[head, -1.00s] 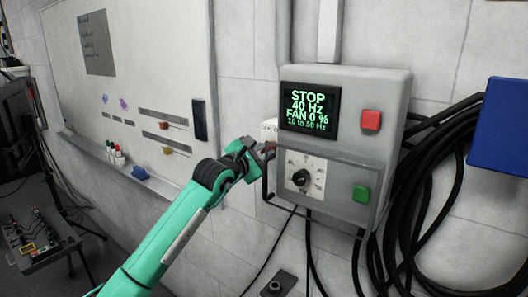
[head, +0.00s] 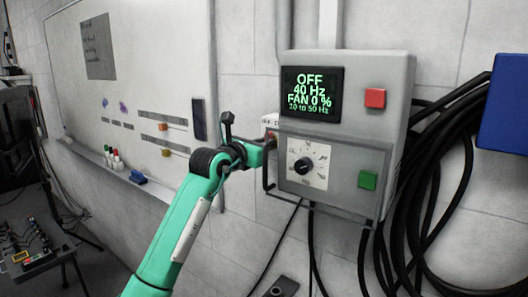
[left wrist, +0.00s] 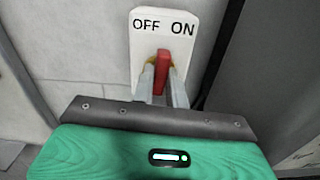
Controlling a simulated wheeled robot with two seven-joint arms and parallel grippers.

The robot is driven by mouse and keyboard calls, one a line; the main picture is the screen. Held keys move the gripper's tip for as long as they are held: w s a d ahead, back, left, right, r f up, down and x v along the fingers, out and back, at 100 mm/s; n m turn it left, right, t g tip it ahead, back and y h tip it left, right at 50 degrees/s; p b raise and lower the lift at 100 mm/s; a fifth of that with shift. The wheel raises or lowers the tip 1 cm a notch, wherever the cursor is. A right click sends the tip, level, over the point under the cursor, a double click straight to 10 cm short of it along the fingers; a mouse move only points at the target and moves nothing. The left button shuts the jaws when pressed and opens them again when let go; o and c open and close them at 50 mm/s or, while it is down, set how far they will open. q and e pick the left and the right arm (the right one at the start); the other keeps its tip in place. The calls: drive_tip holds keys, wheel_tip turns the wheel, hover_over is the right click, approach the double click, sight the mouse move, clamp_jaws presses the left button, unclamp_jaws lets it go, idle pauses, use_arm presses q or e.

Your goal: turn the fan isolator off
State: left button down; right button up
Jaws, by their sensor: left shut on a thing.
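The fan isolator is a white plate (left wrist: 144,42) marked OFF on the left and ON on the right, with a red lever (left wrist: 163,70) below the words. In the head view the plate (head: 269,120) shows at the left side of the grey control box (head: 400,95). My left gripper (left wrist: 163,82) is shut on the red lever, one finger on each side. In the head view this gripper (head: 270,143) reaches the isolator from the left. The lever's foot is hidden by the fingers. The box's display (head: 310,92) reads OFF, 40 Hz, FAN 0 %. My right gripper is not in view.
The box front carries a red button (head: 375,98), a green button (head: 368,180) and a black dial (head: 303,166). A dark bar guard (head: 266,178) sits just below my left gripper. Black cables (head: 425,205) hang at right. A whiteboard (head: 130,70) is at left.

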use_arm(q)
drive_tip(key=shift+w+a+f+n+p, duration=0.1)
drive_tip(key=shift+n+p, duration=0.15)
drive_tip(key=shift+n, duration=2.25)
drive_tip(key=shift+a+n+p, duration=0.1)
drive_tip(key=shift+n+p, duration=0.15)
drive_tip(key=shift+n, duration=2.25)
drive_tip(key=c, duration=1.4)
unclamp_jaws()
